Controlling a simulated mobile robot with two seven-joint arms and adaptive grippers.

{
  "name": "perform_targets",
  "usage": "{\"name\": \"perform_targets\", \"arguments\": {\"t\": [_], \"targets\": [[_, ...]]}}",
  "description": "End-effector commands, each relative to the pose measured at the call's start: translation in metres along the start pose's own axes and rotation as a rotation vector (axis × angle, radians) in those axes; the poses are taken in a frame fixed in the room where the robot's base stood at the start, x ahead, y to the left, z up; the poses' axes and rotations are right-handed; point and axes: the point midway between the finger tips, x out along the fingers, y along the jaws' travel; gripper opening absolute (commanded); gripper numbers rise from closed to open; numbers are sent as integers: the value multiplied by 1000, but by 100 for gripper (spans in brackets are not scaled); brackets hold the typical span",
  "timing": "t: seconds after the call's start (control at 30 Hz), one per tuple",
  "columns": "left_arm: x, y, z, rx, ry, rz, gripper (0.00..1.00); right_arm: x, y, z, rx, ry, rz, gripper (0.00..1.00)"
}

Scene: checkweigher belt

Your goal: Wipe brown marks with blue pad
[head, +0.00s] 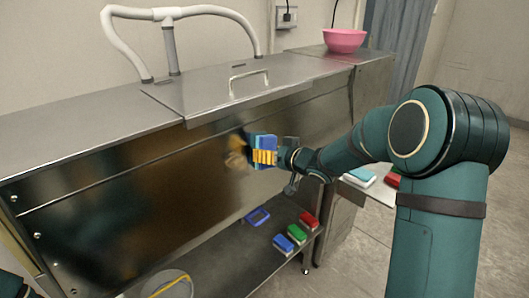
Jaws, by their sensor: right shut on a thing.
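A blue pad (263,139) with a yellow-orange part is held upright against or just in front of the steel front panel (130,200). My right gripper (280,156) is shut on it, reaching in from the right. A brown mark (236,152) shows on the panel just left of the pad; the pad may hide part of it. Broad brownish tones also spread over the panel's left, and I cannot tell whether these are marks or reflections. Whether the pad touches the panel is unclear. My left gripper is out of view.
The lower shelf holds a blue frame-like object (258,216), a blue block (283,243), a green-based block (297,233) and a red block (310,219). A pink bowl (344,40) and a lid handle (248,82) are above. A cyan block (359,175) lies at right.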

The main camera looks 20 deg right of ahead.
Motion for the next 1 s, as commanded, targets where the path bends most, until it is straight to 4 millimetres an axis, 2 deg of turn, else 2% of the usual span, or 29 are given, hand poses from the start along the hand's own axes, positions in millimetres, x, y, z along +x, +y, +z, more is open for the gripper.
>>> {"name": "perform_targets", "arguments": {"t": [0.27,0.6,1.0], "targets": [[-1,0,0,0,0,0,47,3,-2,1,0,1,-2,38],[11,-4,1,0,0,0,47,2,-28,9,0,2,-6,38],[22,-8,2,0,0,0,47,1,-49,15,-1,1,-4,38]]}}
